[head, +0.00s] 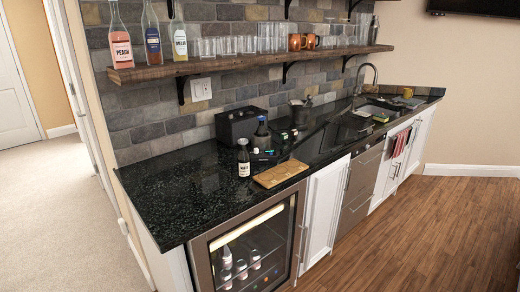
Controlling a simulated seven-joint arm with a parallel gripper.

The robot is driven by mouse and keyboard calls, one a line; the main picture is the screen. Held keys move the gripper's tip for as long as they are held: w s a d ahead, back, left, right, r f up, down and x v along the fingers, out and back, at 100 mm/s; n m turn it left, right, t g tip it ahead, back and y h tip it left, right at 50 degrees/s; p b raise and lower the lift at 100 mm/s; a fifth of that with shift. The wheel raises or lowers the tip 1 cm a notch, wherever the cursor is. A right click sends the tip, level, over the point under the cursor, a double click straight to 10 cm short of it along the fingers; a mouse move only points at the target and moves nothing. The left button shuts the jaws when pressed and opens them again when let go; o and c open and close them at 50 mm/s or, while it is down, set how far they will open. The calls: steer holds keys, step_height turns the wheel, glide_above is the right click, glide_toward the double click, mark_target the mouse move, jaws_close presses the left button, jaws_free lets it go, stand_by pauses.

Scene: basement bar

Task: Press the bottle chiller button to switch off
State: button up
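The bottle chiller (296,243) is built in under the left end of the black counter. It has a steel-framed glass door, which looks shut, and a vertical handle at its right edge. My gripper is not in view.
A wooden board (281,174), a dark bottle with a white label (243,158) and a black box (240,125) stand on the counter (165,195) above. A white cabinet door (325,212) adjoins the chiller's right side. The wood floor (420,240) in front is clear.

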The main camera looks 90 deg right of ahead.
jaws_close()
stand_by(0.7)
